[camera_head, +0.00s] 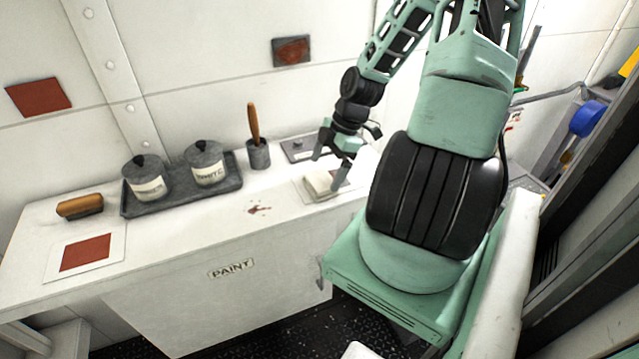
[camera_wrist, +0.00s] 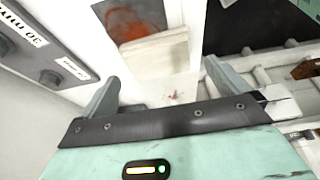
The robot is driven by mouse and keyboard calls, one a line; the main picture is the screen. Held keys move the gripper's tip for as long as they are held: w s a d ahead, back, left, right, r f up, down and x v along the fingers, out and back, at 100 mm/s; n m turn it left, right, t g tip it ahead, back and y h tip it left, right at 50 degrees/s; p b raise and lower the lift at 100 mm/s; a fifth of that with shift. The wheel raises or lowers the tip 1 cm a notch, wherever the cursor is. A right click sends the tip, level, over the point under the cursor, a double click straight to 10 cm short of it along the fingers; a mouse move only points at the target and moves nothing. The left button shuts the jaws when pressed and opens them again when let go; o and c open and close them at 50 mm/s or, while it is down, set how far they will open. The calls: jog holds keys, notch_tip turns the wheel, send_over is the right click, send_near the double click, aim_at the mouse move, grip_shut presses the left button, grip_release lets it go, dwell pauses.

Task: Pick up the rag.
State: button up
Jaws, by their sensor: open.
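The rag (camera_head: 320,185) is a folded cream-white cloth on the white counter (camera_head: 215,236), near its right end. It also shows in the wrist view (camera_wrist: 158,52), pale and flat, lying beyond my fingertips. My gripper (camera_head: 332,164) is open and points down just above and behind the rag in the head view. In the wrist view its two fingers (camera_wrist: 163,86) are spread wide with nothing between them. One finger overlaps the rag's right side in the head view, and I cannot tell whether it touches.
A dark tray (camera_head: 187,205) holds two lidded pots, left of a cup with a wooden-handled brush (camera_head: 254,130). A wooden brush (camera_head: 80,206) and a red-patched card (camera_head: 86,253) lie at the left. A grey panel (camera_head: 299,149) lies behind the rag. The counter's middle is mostly clear.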

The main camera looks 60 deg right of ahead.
aim_at(321, 179)
jog(key=shift+x, duration=1.85)
jog(key=shift+d, duration=0.1)
jog(key=c, duration=1)
notch_tip(321, 179, up, 10)
jog(key=shift+o, duration=1)
jog(key=shift+w, duration=0.1)
